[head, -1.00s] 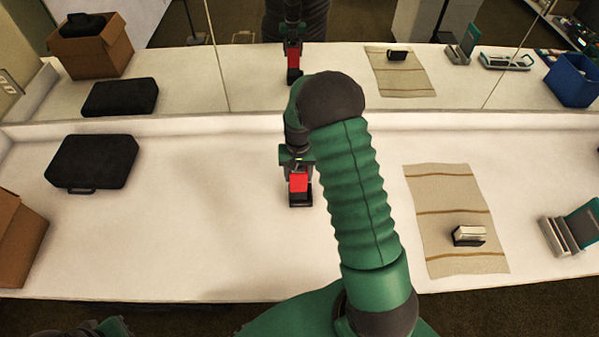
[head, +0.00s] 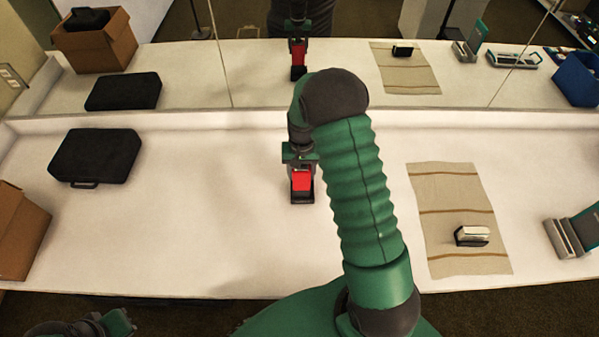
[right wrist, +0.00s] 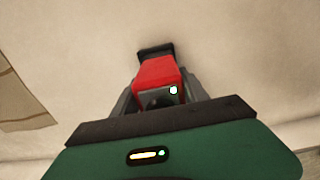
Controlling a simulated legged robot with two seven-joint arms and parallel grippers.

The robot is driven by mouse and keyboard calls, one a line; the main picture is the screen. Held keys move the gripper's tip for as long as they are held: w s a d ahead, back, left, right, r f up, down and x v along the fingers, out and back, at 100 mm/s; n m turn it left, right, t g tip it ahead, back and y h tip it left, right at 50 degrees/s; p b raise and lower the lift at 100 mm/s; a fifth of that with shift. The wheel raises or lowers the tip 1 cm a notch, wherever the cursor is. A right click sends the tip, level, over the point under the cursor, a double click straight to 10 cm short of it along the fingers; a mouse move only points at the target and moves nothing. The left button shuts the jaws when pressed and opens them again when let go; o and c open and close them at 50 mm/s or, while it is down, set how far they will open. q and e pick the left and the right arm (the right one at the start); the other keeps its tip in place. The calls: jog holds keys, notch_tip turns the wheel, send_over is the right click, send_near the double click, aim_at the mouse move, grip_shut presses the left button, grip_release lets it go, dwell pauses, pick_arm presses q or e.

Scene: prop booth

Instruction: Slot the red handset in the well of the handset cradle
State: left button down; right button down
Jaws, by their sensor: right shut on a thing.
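The red handset (head: 302,181) is upright between the fingers of my right gripper (head: 300,168), which is shut on it. The black handset cradle (head: 302,199) stands on the white counter directly below the handset. In the right wrist view the handset (right wrist: 158,73) covers most of the cradle (right wrist: 155,50), and only the cradle's far edge shows. The handset's lower end meets the cradle in the picture; I cannot tell how deep it sits in the well. My left gripper (head: 118,322) is at the bottom left edge, away from the counter objects, its fingers unclear.
A striped beige mat (head: 455,205) with a small black-and-white holder (head: 472,236) lies to the right. A grey and teal device (head: 572,235) stands at the far right. A black case (head: 95,157) and cardboard box (head: 20,232) are left. A mirror (head: 180,75) backs the counter.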

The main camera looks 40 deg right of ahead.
jog(key=shift+d+f, duration=0.45)
jog(key=shift+f, duration=0.05)
jog(key=shift+a+r, duration=0.1)
jog(key=shift+a, duration=0.1)
jog(key=shift+d+f+b, duration=0.15)
jog(key=shift+f+b, duration=0.4)
jog(key=shift+f, duration=0.15)
jog(key=c, duration=0.5)
grip_release()
